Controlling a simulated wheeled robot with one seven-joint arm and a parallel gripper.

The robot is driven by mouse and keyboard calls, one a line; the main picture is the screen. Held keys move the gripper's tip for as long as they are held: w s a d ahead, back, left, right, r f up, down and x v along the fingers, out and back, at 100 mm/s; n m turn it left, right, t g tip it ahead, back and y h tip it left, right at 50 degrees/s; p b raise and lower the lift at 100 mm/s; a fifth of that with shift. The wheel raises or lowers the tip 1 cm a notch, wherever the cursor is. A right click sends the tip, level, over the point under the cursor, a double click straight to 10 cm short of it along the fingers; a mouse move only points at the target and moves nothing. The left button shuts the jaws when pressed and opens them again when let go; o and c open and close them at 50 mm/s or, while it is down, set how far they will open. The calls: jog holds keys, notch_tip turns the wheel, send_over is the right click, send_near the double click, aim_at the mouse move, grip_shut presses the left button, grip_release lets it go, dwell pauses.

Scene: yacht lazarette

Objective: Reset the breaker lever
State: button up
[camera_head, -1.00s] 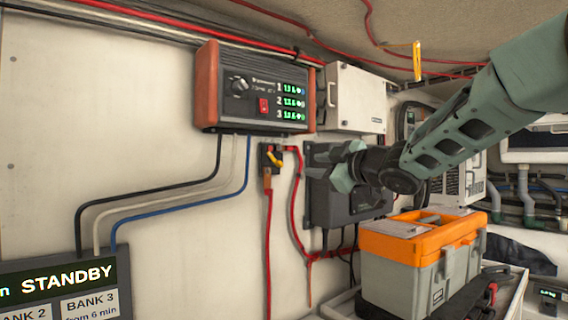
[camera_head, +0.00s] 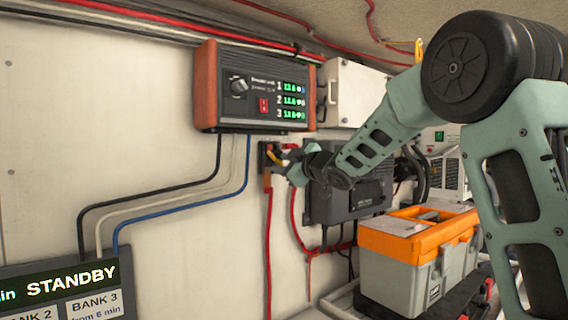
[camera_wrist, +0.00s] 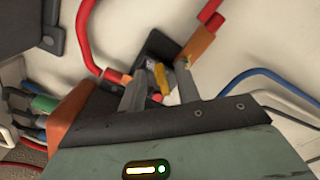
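The breaker is a small black block (camera_head: 264,150) on the white wall, below the control box. Its yellow lever (camera_head: 274,158) shows just left of my gripper (camera_head: 284,165) in the head view. In the wrist view the yellow lever (camera_wrist: 161,78) appears between the two grey fingers of my gripper (camera_wrist: 161,88), with the black breaker body (camera_wrist: 157,47) behind it. The fingers are apart, with a gap beside the lever. I cannot tell whether either finger touches it. My gripper partly hides the breaker's right side in the head view.
A control box with orange ends (camera_head: 250,90) hangs above the breaker. Red cables (camera_head: 269,240) run down from it. A dark grey box (camera_head: 345,200) is on the wall to the right, behind my arm. An orange-topped toolbox (camera_head: 415,250) stands lower right.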

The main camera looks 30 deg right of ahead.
aim_at(280, 152)
grip_shut()
jog(key=shift+d+n+b, duration=0.1)
jog(key=shift+n+b, duration=0.25)
jog(key=shift+n, duration=0.05)
jog(key=shift+w+d+r+n+b, duration=0.15)
jog(key=shift+r+n+b, duration=0.45)
jog(key=shift+n, duration=0.75)
jog(key=shift+s+d+r+n+b, duration=0.1)
jog(key=shift+d+r+n+b, duration=0.2)
jog(key=shift+n+b, duration=0.9)
jog(key=shift+w+d+r+n+b, duration=0.1)
jog(key=shift+r+n+b, duration=0.4)
jog(key=shift+n, duration=1.05)
